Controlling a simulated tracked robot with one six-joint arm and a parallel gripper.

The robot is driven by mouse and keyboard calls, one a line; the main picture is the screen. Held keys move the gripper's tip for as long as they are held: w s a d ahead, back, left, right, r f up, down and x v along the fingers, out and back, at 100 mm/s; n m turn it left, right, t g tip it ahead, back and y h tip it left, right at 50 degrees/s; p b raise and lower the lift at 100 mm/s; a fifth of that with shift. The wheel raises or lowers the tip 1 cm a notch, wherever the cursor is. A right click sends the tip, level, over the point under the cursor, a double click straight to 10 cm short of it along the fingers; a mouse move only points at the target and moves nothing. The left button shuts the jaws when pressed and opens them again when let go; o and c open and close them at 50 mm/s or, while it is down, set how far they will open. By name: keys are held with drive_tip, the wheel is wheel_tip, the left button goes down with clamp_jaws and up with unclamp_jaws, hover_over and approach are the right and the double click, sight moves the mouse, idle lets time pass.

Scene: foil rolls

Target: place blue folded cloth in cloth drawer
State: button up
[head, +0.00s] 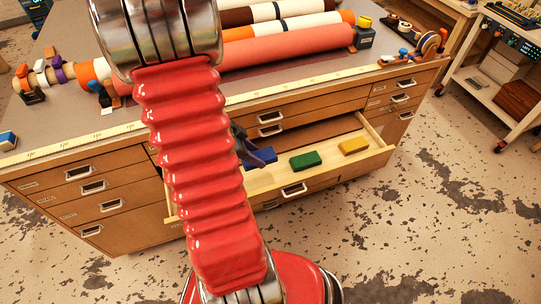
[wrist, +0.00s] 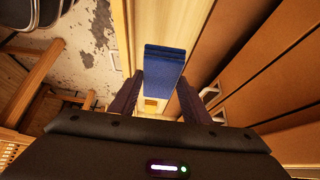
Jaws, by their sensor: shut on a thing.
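The blue folded cloth (head: 264,155) shows at the open drawer, left of the green cloth, partly hidden by my arm. In the wrist view the blue cloth (wrist: 164,70) is a stacked block between the two dark fingers of my gripper (wrist: 160,88). My gripper (head: 243,150) is shut on it, mostly hidden in the head view. The cloth drawer (head: 376,159) is pulled out, with pale wooden walls. The cloth is over or in its left part; I cannot tell whether it touches the floor of the drawer.
A green cloth (head: 305,161) and a yellow cloth (head: 353,145) lie in the drawer to the right. The wooden cabinet (head: 75,190) has several shut drawers. Large rolls (head: 290,52) lie on its top. A white cart (head: 490,85) stands at the right. The front floor is clear.

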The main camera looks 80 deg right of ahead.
drive_tip(key=shift+f, duration=2.9)
drive_tip(key=shift+f, duration=2.05)
drive_tip(key=shift+f, duration=0.15)
drive_tip(key=o, duration=1.1)
drive_tip(key=shift+o, duration=0.2)
drive_tip(key=v, duration=1.2)
drive_tip(key=shift+s, duration=0.1)
